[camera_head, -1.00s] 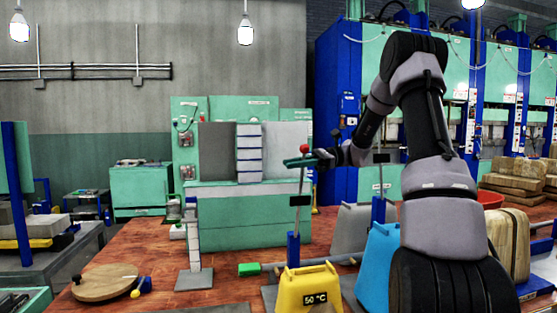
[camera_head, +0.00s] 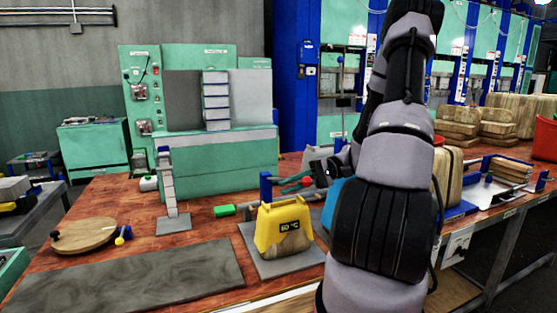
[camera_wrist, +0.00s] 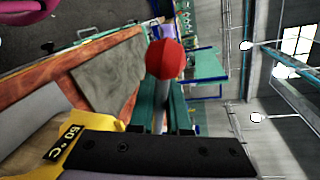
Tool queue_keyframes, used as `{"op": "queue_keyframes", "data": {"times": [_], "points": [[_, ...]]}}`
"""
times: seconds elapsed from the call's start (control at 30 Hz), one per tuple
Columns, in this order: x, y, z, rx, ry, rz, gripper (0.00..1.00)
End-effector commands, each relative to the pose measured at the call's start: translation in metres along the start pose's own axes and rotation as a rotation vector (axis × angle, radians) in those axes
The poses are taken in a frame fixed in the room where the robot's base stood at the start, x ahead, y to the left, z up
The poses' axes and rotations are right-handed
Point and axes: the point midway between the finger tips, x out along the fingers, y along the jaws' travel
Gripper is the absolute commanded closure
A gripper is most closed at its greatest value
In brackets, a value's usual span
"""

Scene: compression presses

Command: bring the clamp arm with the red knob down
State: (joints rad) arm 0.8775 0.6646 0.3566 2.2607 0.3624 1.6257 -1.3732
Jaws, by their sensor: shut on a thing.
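The red knob (camera_wrist: 165,60) tops a grey clamp arm (camera_wrist: 160,93) in the wrist view. My gripper (camera_wrist: 160,117) has its green fingers closed on the clamp arm just behind the knob. In the head view my gripper (camera_head: 298,184) is low beside the yellow press block (camera_head: 283,226), to the right of its blue post (camera_head: 266,187). The red knob (camera_head: 307,181) shows there as a small spot by the fingers. The clamp arm appears tipped over, close to level. Its lower end and hinge are hidden in the wrist view.
A blue press block (camera_head: 334,200) stands just right of the yellow one, partly behind my arm. A green handle end (camera_head: 224,211) lies left of the yellow block. A round wooden board (camera_head: 84,235) and a grey slab (camera_head: 130,281) lie on the left of the table.

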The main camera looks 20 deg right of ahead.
Motion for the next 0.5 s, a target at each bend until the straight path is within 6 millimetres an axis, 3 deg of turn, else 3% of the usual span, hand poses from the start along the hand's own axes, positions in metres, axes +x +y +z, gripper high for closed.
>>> {"op": "queue_keyframes", "data": {"times": [0.2, 0.5], "points": [[0.006, 0.05, -0.007, -0.163, 0.034, -0.011, 1.0], [0.014, 0.09, -0.019, -0.309, 0.064, -0.013, 1.0]]}}
